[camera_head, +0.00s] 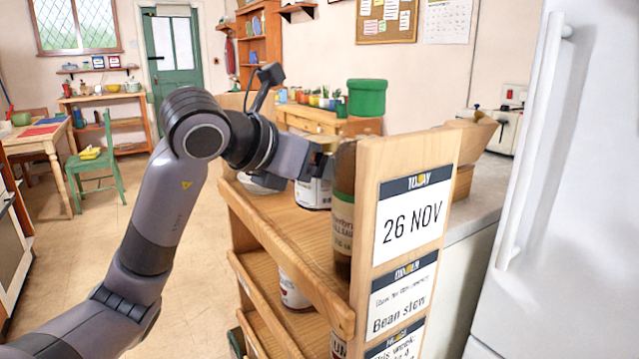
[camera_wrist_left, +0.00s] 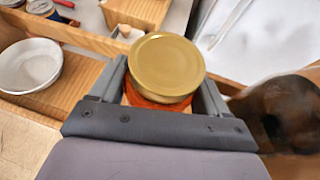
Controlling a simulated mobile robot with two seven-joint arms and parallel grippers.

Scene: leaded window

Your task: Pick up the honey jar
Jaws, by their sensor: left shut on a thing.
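A jar with a round gold lid (camera_wrist_left: 167,66) and orange-red contents under it stands between the fingers of my left gripper (camera_wrist_left: 163,88) in the left wrist view. The gripper is shut on this jar, one finger on each side, seen from above. I cannot tell whether the jar touches the shelf. No label reading honey is legible. My right gripper is not in view.
A dark brown bottle (camera_head: 343,205) stands close to the right of the gripper, beside the rack's tall end panel (camera_head: 410,165). A white bowl (camera_wrist_left: 28,66) sits to the left. A white-labelled container (camera_head: 313,193) is below the fingers. The fridge (camera_head: 565,180) stands right.

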